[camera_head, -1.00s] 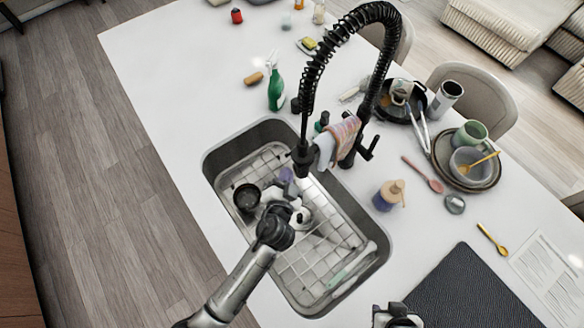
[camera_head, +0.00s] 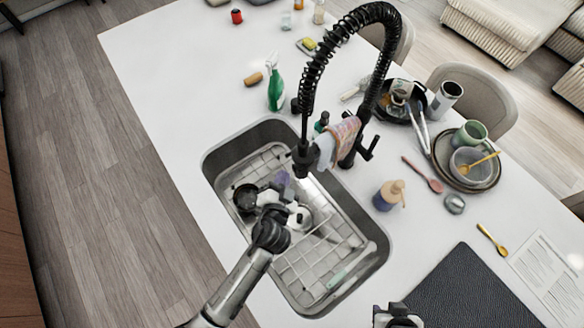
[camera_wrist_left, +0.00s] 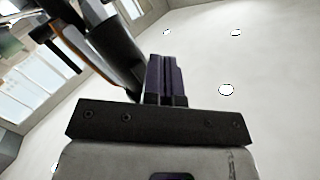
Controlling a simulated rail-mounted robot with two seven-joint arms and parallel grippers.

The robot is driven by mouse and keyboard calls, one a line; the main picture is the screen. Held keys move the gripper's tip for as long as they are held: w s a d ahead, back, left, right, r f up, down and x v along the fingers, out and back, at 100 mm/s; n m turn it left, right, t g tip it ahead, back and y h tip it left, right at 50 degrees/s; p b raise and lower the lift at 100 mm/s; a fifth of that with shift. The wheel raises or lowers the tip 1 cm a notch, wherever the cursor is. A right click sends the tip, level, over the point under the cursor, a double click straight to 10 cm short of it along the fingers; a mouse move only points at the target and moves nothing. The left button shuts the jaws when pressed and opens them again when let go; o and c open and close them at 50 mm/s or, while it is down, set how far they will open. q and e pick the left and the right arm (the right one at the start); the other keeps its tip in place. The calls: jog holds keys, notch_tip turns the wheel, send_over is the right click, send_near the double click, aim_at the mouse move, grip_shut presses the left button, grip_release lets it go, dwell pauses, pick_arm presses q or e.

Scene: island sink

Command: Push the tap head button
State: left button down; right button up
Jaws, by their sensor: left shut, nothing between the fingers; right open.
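The black spring tap stands at the sink's far side, its tap head (camera_head: 304,158) hanging over the basin. The button on it is too small to make out. My left gripper (camera_head: 285,180) is over the sink, just below and left of the tap head in the head view. In the left wrist view its purple-dark fingers (camera_wrist_left: 165,75) are shut and empty, pointing up. A dark cylinder (camera_wrist_left: 115,45), apparently the tap head, is close to their left; contact cannot be told. My right gripper (camera_head: 397,317) shows only partly at the bottom edge, open.
The sink (camera_head: 375,255) holds a rack and a black cup (camera_head: 246,198). A cloth (camera_head: 340,138) hangs by the tap. A green spray bottle (camera_head: 275,88), soap dispenser (camera_head: 389,196), pan (camera_head: 393,112) and stacked dishes (camera_head: 468,175) stand around it.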

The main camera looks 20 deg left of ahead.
pick_arm(q)
jog(key=s+a, duration=0.3)
jog(key=s, duration=0.1)
jog(key=shift+s+a, duration=0.35)
jog(key=shift+a, duration=0.05)
jog(key=c, duration=1.8)
grip_release()
